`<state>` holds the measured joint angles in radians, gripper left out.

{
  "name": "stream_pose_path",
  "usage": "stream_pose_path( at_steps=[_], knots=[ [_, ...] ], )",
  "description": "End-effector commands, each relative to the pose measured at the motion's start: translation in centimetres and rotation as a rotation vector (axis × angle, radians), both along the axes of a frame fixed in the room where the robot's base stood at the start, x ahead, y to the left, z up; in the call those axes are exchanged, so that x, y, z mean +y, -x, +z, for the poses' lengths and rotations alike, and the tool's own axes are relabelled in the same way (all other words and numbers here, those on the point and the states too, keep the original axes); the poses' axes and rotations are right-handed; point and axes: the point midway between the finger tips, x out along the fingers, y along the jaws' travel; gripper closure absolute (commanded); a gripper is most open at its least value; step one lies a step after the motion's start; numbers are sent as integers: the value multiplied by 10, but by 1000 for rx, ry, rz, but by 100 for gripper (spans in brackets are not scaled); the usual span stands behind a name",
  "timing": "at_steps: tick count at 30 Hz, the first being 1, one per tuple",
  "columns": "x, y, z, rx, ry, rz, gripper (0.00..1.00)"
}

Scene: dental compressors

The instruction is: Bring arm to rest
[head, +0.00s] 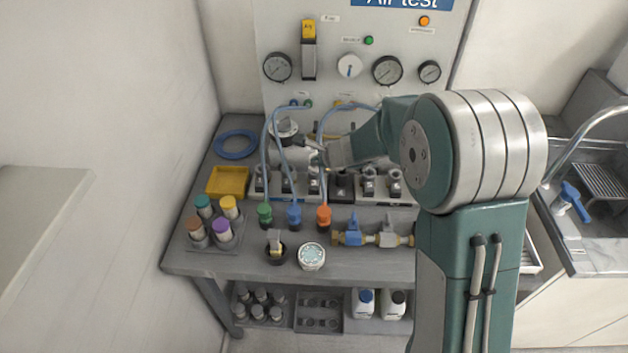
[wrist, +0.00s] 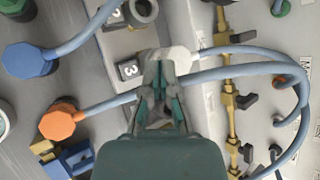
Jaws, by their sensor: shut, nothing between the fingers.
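My gripper (head: 322,158) is at the end of my arm, above the back of the bench near the row of numbered blocks. In the wrist view its fingers (wrist: 160,72) are closed together and hold nothing. A pale rounded part (wrist: 180,60) with a blue hose shows just beyond the fingertips; I cannot tell whether they touch it. My arm reaches in from the right, bent at the elbow, and hides part of the bench's right side.
Blue hoses run between the panel (head: 330,85) and the green (head: 265,213), blue (head: 294,215) and orange (head: 323,215) connectors. A yellow tray (head: 229,181), capped cylinders (head: 222,229) and a valve assembly (head: 372,239) occupy the bench (head: 200,262). A sink (head: 590,220) stands right.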

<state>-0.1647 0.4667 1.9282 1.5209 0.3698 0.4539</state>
Motion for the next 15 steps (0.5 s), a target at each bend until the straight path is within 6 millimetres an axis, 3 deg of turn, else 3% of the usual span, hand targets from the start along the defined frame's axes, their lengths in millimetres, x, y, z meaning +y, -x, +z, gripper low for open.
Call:
stream_pose_path(
  at_steps=[8, 11, 15],
  knots=[
    [-1, 2, 5, -10, 7, 15, 100],
    [-3, 13, 27, -53, 41, 83, 100],
    [-12, 46, 71, -152, 144, 260, 100]
  ],
)
